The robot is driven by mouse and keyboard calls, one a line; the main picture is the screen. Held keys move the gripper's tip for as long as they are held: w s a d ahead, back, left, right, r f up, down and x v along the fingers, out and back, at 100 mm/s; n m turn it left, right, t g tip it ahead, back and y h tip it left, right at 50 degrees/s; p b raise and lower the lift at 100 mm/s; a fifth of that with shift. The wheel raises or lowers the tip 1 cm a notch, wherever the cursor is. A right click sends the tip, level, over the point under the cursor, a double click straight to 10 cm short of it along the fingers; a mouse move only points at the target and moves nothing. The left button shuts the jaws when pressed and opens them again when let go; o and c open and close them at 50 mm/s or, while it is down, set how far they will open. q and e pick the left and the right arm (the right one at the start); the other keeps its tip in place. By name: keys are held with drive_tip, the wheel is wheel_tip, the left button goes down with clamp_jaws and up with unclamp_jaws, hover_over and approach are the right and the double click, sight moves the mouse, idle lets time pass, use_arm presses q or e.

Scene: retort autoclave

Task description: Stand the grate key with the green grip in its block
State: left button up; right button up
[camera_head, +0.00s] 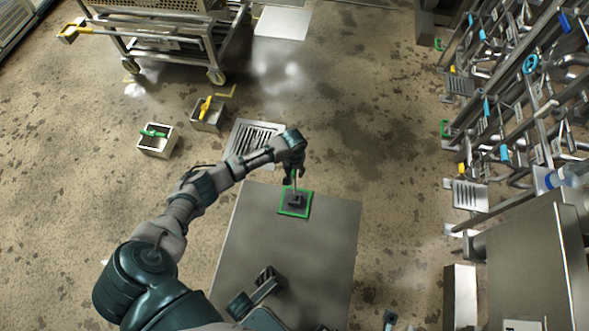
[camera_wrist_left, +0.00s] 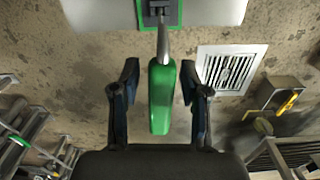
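The grate key's green grip (camera_wrist_left: 161,95) lies between the fingers of my left gripper (camera_wrist_left: 159,68) in the left wrist view, with a gap on each side. The gripper is open. The key's grey shaft (camera_wrist_left: 163,42) runs from the grip to the dark block (camera_wrist_left: 155,12). In the head view the block (camera_head: 296,200) sits inside a green square outline on the grey tabletop (camera_head: 275,240), and the key looks upright at it under my left gripper (camera_head: 292,165). How deep the shaft sits is not clear. A dark part of mine at the bottom may be my right gripper (camera_head: 262,285).
A floor grate (camera_head: 252,140) lies beyond the tabletop. Two open boxes stand on the floor, one with a green handle (camera_head: 155,133), one with a yellow handle (camera_head: 207,108). A wheeled trolley (camera_head: 170,35) is at the back. Pipes and valves (camera_head: 510,95) crowd the right.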

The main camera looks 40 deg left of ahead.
use_arm(q)
wheel_tip(320, 180, up, 12)
drive_tip(key=shift+f, duration=0.1)
idle(0.5)
idle(0.4)
